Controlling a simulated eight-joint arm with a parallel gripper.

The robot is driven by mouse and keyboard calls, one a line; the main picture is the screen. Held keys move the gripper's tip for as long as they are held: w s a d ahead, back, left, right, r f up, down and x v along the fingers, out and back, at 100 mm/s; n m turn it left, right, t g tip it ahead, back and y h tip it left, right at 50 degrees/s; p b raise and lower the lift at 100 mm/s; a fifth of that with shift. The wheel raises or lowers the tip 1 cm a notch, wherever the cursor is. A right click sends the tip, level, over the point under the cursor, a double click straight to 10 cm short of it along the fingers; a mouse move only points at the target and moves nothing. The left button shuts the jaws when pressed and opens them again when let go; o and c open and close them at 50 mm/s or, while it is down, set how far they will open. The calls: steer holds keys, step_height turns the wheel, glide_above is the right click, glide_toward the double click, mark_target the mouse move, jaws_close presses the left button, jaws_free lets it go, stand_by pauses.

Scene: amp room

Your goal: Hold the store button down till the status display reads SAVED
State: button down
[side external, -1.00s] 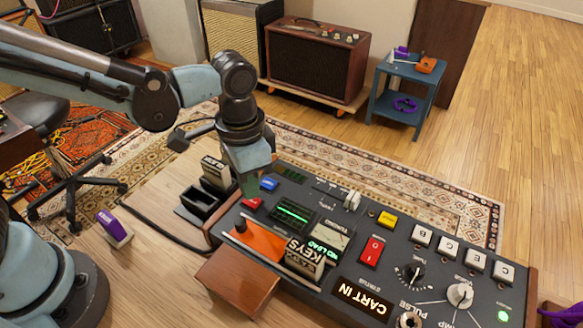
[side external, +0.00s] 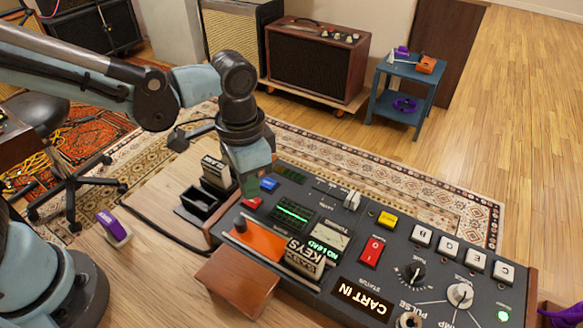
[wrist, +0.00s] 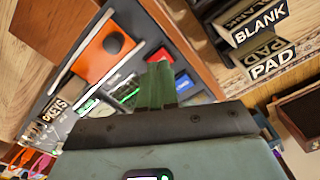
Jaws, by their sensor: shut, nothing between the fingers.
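The console (side external: 405,252) has a lit STATUS display (side external: 362,298) that reads CART IN in the side view. My gripper (side external: 250,188) points down at the console's far left end, its green fingers shut and empty. A red button (side external: 252,203) and a blue button (side external: 269,184) lie right by the fingertips. In the wrist view the fingertips (wrist: 159,72) overlap the red button (wrist: 159,55), with the blue button (wrist: 183,83) beside them. I cannot tell whether they touch either one. The button captions are too small to read, so I cannot tell which is store.
A cartridge marked KEYS (side external: 306,252) stands beside an orange panel with a black knob (side external: 240,226). A larger red switch (side external: 372,251) and a yellow button (side external: 387,220) lie further right. A black cartridge rack (side external: 198,206) stands left of the console.

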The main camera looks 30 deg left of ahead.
steer(key=shift+f, duration=1)
stand_by(0.5)
stand_by(2.1)
steer(key=shift+r, duration=3.5)
steer(key=s+a+r+n+t, duration=0.1)
steer(key=a+n+t, duration=0.5)
steer(key=a, duration=1)
steer(key=shift+s+r+t, duration=0.3)
steer(key=shift+s+t, duration=0.3)
